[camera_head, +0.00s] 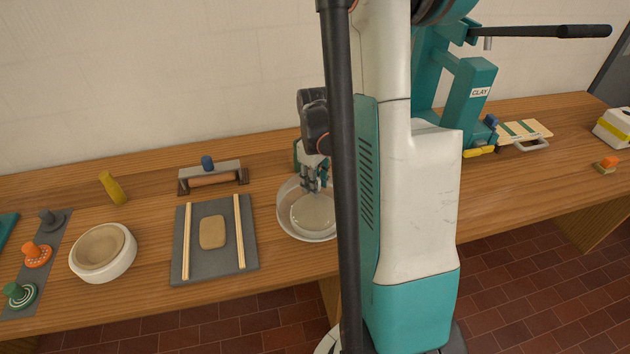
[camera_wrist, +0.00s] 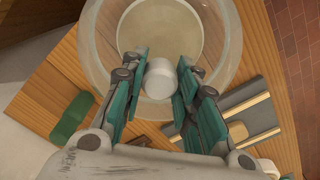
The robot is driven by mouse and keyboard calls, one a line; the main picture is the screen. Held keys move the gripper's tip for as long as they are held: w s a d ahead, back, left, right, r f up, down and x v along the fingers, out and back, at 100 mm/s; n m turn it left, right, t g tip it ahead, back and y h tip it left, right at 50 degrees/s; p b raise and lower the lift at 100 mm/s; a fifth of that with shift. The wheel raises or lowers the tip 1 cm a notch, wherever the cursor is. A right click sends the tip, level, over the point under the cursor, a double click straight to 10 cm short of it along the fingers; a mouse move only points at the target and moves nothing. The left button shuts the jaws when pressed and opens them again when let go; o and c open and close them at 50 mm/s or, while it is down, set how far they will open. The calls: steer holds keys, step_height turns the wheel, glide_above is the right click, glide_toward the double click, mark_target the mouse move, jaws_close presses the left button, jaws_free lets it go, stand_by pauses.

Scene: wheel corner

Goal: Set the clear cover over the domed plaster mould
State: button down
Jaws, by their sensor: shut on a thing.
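My gripper (camera_head: 316,184) points down over the bench, left of my arm. In the wrist view (camera_wrist: 160,82) its fingers are shut on the white knob (camera_wrist: 159,78) of the clear cover. The clear cover (camera_head: 286,202) is a wide see-through round shape; its rim also shows in the wrist view (camera_wrist: 92,50). A pale round form, which looks like the plaster mould (camera_head: 314,214), shows through the cover, and also in the wrist view (camera_wrist: 160,28). It appears within the cover's outline, off centre. I cannot tell whether the cover's rim touches the bench.
Left of the cover lies a grey board (camera_head: 190,268) with two wooden strips and a clay slab (camera_head: 213,232). A roller in a frame (camera_head: 212,178) stands behind it. A white bowl (camera_head: 128,260) and stamps sit farther left. A teal press (camera_head: 470,90) stands right.

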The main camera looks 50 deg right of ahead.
steer(key=shift+f+b, duration=1.45)
steer(key=shift+f, duration=0.35)
steer(key=c, duration=1.2)
jaws_free()
steer(key=shift+o, duration=0.2)
steer(key=shift+r, duration=0.1)
step_height(320, 180, up, 12)
steer(key=shift+f, duration=0.1)
